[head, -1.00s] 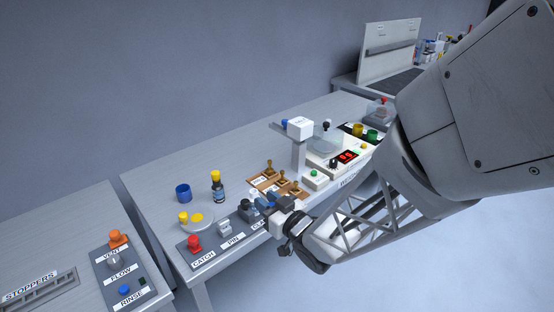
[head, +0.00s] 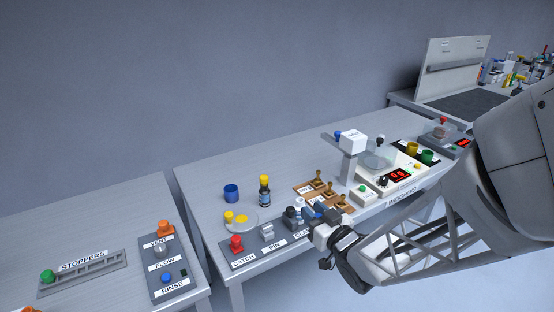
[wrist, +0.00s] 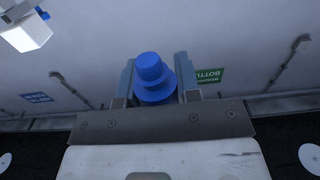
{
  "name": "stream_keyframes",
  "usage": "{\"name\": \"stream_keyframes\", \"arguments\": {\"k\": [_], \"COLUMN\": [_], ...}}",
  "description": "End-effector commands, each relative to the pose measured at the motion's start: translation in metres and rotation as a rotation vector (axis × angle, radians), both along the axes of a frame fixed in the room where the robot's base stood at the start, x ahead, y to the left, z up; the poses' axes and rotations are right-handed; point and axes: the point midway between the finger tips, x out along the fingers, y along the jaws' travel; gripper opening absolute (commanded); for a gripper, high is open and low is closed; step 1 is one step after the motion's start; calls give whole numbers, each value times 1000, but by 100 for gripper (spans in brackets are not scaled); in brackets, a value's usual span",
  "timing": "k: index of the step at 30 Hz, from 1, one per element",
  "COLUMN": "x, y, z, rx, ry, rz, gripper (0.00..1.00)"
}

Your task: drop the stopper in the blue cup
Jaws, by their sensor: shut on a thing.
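My gripper (head: 312,213) is over the front edge of the middle bench, near the catch, pin and clamp panel. In the wrist view my gripper (wrist: 155,68) is shut on a blue stopper (wrist: 152,78), which sits between the two fingers with its round knob showing. In the head view the held stopper is too small to tell from the gripper. The blue cup (head: 231,194) stands upright on the bench, to the left of and behind my gripper and apart from it. Its inside is mostly hidden.
A stopper rack (head: 85,274) is far left.

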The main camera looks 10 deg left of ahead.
Motion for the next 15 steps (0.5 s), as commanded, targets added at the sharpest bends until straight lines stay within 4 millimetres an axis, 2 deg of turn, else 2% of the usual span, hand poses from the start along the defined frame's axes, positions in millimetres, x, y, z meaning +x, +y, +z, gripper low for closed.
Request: {"name": "stream_keyframes", "arguments": {"k": [10,15], "x": [3,16], "y": [1,9], "z": [1,6], "rx": [0,0], "ry": [0,-1], "rz": [-5,-30], "gripper": [9,9]}}
